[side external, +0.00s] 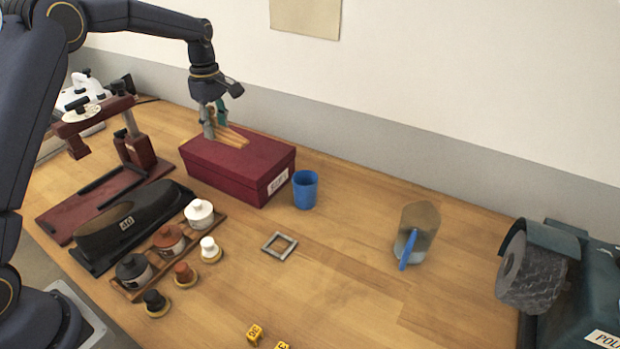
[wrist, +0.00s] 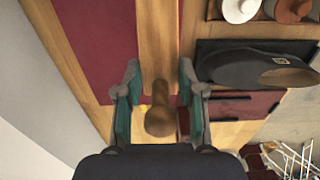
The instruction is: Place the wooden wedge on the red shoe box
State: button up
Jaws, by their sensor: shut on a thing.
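The wooden wedge (side external: 232,137) is a light brown piece with a darker, rounded knob-like end. My gripper (side external: 214,128) is shut on it, over the back left part of the red shoe box (side external: 225,172). In the wrist view the wedge (wrist: 158,45) runs up the picture between the fingers of my gripper (wrist: 158,75), with the red lid (wrist: 105,35) behind it. The wedge appears at or just above the lid; I cannot tell whether it touches. The box is closed, with a white label on its right end.
A blue cup (side external: 305,190) stands close to the box's right end. The middle front table is mostly clear.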

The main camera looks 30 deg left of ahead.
aim_at(227, 152)
jog(key=w+f, duration=0.2)
jog(key=f, duration=0.1)
jog(key=shift+w+a, duration=0.2)
jog(key=shift+w, duration=0.05)
jog(key=shift+f, duration=1.4)
jog(key=shift+f, duration=0.1)
jog(key=shift+f, duration=0.1)
jog(key=o, duration=1.1)
jog(key=shift+o, duration=0.2)
